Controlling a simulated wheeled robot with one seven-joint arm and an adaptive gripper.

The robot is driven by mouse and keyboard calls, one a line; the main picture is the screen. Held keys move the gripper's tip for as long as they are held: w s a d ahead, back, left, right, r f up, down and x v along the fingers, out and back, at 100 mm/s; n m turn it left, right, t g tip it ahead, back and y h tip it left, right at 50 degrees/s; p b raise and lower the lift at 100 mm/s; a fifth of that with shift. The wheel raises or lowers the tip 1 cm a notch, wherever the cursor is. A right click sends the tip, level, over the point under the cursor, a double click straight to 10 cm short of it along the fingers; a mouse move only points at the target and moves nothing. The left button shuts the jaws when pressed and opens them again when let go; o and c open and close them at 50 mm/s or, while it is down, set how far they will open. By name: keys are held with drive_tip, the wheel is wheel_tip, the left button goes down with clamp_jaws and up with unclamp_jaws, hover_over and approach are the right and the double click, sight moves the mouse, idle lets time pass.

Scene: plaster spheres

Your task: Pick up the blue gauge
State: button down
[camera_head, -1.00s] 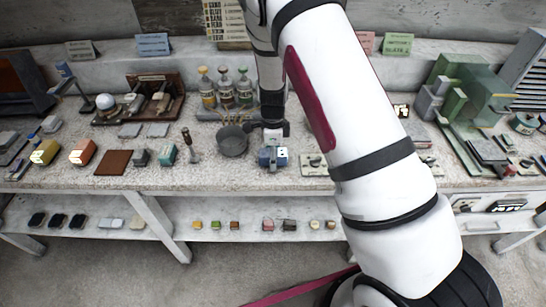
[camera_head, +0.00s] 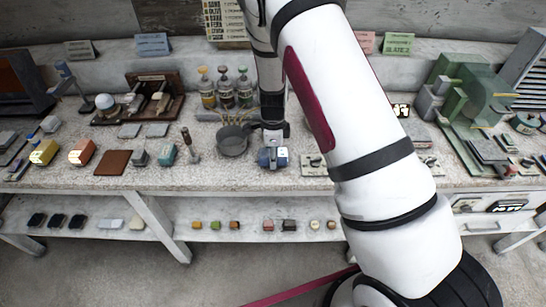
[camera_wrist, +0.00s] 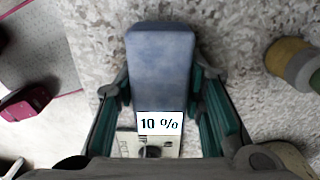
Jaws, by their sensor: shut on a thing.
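The blue gauge (camera_wrist: 161,72) is a blue block with a white face marked "10 %". In the wrist view it lies between my two finger pads, and my gripper (camera_wrist: 164,112) is shut on it. In the head view the blue gauge (camera_head: 281,157) is at the front of the workbench, right of the grey pot, with my gripper (camera_head: 272,148) over it from above. I cannot tell whether it is clear of the bench surface.
The grey pot (camera_head: 232,141) stands close on the left. A pale panel (camera_head: 313,165) lies just to the right. Several bottles (camera_head: 226,88) stand behind. The bench's front edge (camera_head: 255,184) is close, with a lower shelf (camera_head: 255,232) holding small blocks.

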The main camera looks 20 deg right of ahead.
drive_tip(key=shift+r, duration=0.1)
drive_tip(key=shift+r, duration=0.45)
wheel_tip(320, 180, up, 3)
drive_tip(key=shift+s+r+b, duration=0.1)
drive_tip(key=shift+b, duration=0.2)
drive_tip(key=s+r, duration=0.1)
drive_tip(key=s, duration=1.4)
drive_tip(key=shift+s+a, duration=0.35)
drive_tip(key=shift+s, duration=0.05)
drive_tip(key=shift+r, duration=0.1)
drive_tip(key=c, duration=1.7)
unclamp_jaws()
drive_tip(key=c, duration=0.4)
drive_tip(key=shift+o, duration=0.2)
drive_tip(key=shift+d+b, duration=0.1)
drive_tip(key=shift+b, duration=0.25)
